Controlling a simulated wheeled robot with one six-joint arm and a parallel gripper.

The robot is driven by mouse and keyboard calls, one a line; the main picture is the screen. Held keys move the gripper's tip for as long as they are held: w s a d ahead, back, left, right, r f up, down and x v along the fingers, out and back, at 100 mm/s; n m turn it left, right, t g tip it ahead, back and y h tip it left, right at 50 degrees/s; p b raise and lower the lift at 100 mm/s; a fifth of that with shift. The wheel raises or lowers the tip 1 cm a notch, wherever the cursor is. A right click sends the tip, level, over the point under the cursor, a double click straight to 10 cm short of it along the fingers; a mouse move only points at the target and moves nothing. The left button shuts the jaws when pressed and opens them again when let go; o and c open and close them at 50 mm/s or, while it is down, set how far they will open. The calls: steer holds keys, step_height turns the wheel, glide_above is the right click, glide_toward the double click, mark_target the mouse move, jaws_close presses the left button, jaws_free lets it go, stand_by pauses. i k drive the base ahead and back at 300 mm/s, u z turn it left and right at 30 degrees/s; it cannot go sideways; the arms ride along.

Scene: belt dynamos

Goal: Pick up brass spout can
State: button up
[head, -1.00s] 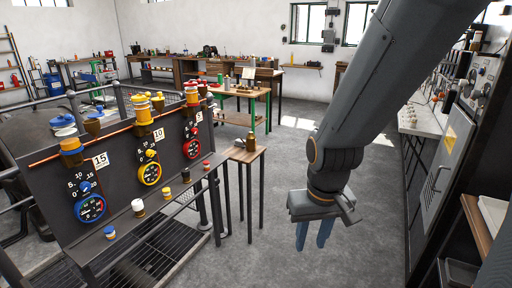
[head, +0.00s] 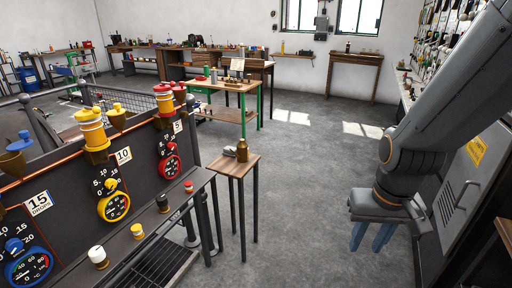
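A brass-coloured can (head: 242,150) with a narrow top stands upright on a small wooden-topped stand (head: 236,167) near the middle of the view. It is small here, and I cannot make out its spout. My gripper (head: 370,238) hangs at the lower right with its blue fingers pointing down. The fingers are apart, with nothing seen between them. It is well to the right of the can and touches nothing.
A green-legged workbench (head: 222,88) stands behind the stand. A grey cabinet (head: 470,190) is at the right. Open grey floor (head: 300,190) lies between.

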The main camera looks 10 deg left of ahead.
mark_target(242, 155)
steer(key=u, duration=0.1)
steer(key=i, duration=0.6)
steer(key=u, duration=1)
steer(key=i, duration=0.5)
steer(key=u, duration=0.5)
